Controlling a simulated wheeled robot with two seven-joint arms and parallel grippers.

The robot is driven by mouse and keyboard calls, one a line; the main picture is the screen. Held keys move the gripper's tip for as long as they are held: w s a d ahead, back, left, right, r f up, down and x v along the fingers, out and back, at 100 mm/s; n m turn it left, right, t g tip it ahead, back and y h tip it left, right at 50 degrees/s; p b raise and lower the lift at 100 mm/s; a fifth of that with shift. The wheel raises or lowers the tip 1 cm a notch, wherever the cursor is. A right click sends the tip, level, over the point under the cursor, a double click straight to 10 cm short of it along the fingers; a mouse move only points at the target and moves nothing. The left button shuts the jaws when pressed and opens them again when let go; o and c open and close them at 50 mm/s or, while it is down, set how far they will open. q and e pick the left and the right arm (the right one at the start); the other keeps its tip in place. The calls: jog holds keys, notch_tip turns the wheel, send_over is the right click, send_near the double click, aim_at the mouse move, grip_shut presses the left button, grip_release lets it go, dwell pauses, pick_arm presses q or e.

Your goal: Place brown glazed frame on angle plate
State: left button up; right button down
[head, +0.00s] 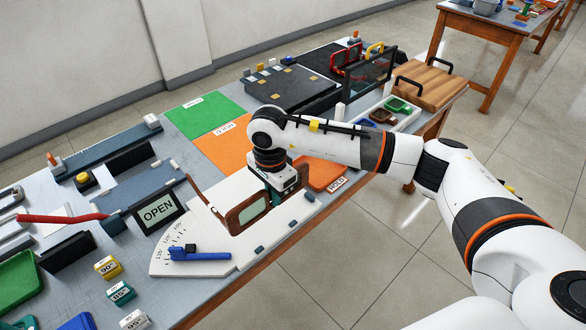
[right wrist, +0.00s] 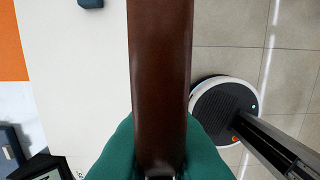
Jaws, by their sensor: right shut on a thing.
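The brown glazed frame (head: 234,219) is upright in the head view, with a pale green pane and an arm reaching to the back left. It is over or on the white angle plate (head: 289,211), which has a printed angle scale and a blue pointer (head: 201,254). I cannot tell whether the frame's lower edge touches the plate. My right gripper (head: 268,194) is shut on the frame from above. In the right wrist view the frame's brown edge (right wrist: 160,75) runs between the two teal fingers (right wrist: 160,150). My left gripper is out of view.
An OPEN sign (head: 158,213) stands behind the plate at left. Green (head: 204,115) and orange (head: 226,147) mats lie behind. Small dark blocks (head: 259,250) sit along the plate's front edge. Labelled angle blocks (head: 121,293) stand at front left. The table edge is close in front.

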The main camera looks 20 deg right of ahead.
jog(key=shift+s+a+f, duration=0.15)
jog(key=shift+s+f, duration=0.05)
jog(key=shift+s, duration=0.1)
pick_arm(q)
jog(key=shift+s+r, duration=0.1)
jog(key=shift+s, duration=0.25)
